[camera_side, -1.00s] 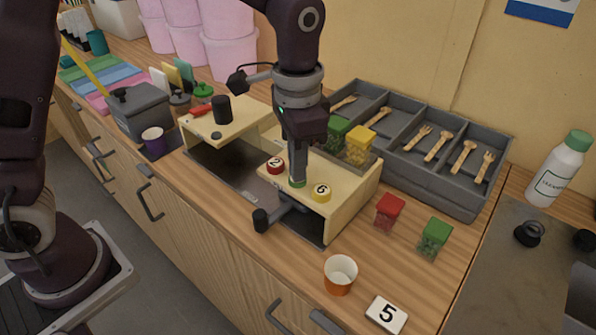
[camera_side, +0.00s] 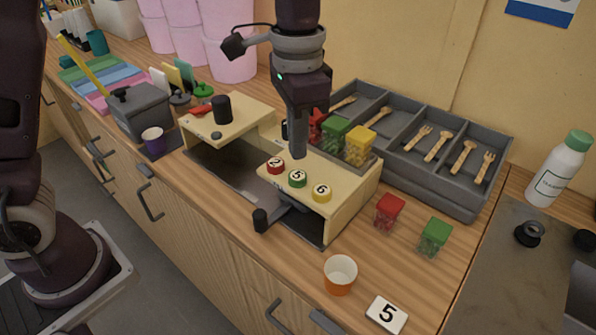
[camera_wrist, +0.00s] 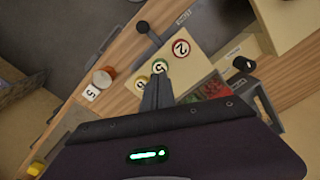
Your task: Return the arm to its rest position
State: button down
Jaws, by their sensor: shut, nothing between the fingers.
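My gripper (camera_side: 299,152) is shut and empty. In the side view it hangs pointing down above the wooden dispenser (camera_side: 345,204), just over and behind its row of buttons, apart from them. The row is a red button marked 2 (camera_side: 275,166), a green button marked 5 (camera_side: 297,179) and a yellow button marked 6 (camera_side: 321,192). In the wrist view the shut fingers (camera_wrist: 157,90) show at the centre, with the green button (camera_wrist: 160,67) just beyond the tips and the red button (camera_wrist: 181,48) beside it. The yellow button is partly hidden by the fingers there.
An orange cup (camera_side: 340,275), a card marked 5 (camera_side: 387,314) and two small boxes (camera_side: 389,211) stand at the front right. A lever knob (camera_side: 260,220) sticks out in front.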

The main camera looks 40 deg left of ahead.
notch_tip(320, 180, up, 2)
jog(key=shift+r, duration=0.1)
jog(key=shift+s+a+r, duration=0.1)
jog(key=s+a+r+n+t, duration=0.3)
jog(key=s+a+r, duration=0.35)
jog(key=s, duration=0.25)
jog(key=s+a+f+n+t, duration=0.1)
jog(key=s+a, duration=0.1)
jog(key=s, duration=0.3)
jog(key=s+a+f+n+t, duration=0.1)
jog(key=s+a+f+n, duration=0.1)
jog(key=s, duration=0.4)
jog(key=shift+s+a+f+t, duration=0.2)
jog(key=shift+a+f+t, duration=0.1)
jog(key=shift+a, duration=0.15)
